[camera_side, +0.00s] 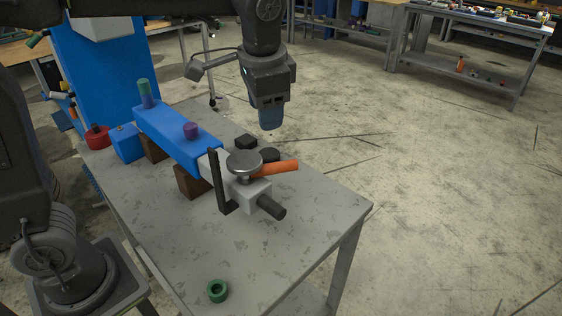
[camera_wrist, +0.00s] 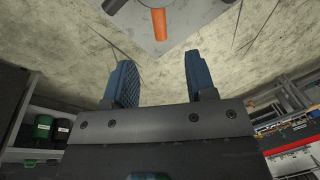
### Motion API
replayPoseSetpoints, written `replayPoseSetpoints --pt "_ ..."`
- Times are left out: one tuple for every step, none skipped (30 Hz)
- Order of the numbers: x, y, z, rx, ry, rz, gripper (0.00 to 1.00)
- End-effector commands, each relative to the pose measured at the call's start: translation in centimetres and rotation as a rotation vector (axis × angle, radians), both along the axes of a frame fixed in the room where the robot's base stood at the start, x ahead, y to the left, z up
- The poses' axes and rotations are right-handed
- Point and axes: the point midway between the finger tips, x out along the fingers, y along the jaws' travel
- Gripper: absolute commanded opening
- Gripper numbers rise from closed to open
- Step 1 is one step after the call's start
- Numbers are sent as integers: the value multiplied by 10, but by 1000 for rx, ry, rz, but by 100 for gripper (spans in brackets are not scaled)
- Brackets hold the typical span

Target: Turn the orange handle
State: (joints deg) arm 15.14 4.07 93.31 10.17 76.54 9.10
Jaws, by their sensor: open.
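The orange handle (camera_side: 275,169) sticks out to the right from under a round silver cap on the grey valve-like end of a blue block assembly. In the wrist view the orange handle (camera_wrist: 159,24) shows at the top, beyond the fingertips. My gripper (camera_side: 270,120) hangs above and behind the handle in the side view, pointing down and apart from it. In the wrist view my gripper (camera_wrist: 158,70) has its two blue fingers spread with nothing between them.
A black upright lever (camera_side: 220,180) stands left of the silver cap (camera_side: 244,162). A green ring (camera_side: 217,290) lies on the grey table (camera_side: 285,230), whose front is mostly clear.

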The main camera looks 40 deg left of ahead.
Motion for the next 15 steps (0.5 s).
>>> replayPoseSetpoints --pt "11 -8 -4 17 22 -23 51" --pt "15 -12 -5 25 31 -32 51" --pt "20 -15 -6 34 39 -42 51" --pt "22 -17 -7 40 45 -48 51" --pt "24 -18 -8 45 50 -53 51" --pt "26 -20 -9 50 54 -57 51" --pt "27 -21 -9 51 55 -60 51" --pt "28 -21 -11 52 57 -62 51" --pt "29 -21 -13 53 59 -62 51" --pt "29 -20 -16 54 60 -62 51" --pt "29 -19 -19 54 61 -62 51" --pt "29 -18 -24 54 60 -61 51" --pt "30 -17 -28 53 61 -61 51" --pt "30 -16 -34 54 62 -61 51" --pt "30 -15 -41 54 62 -60 51"
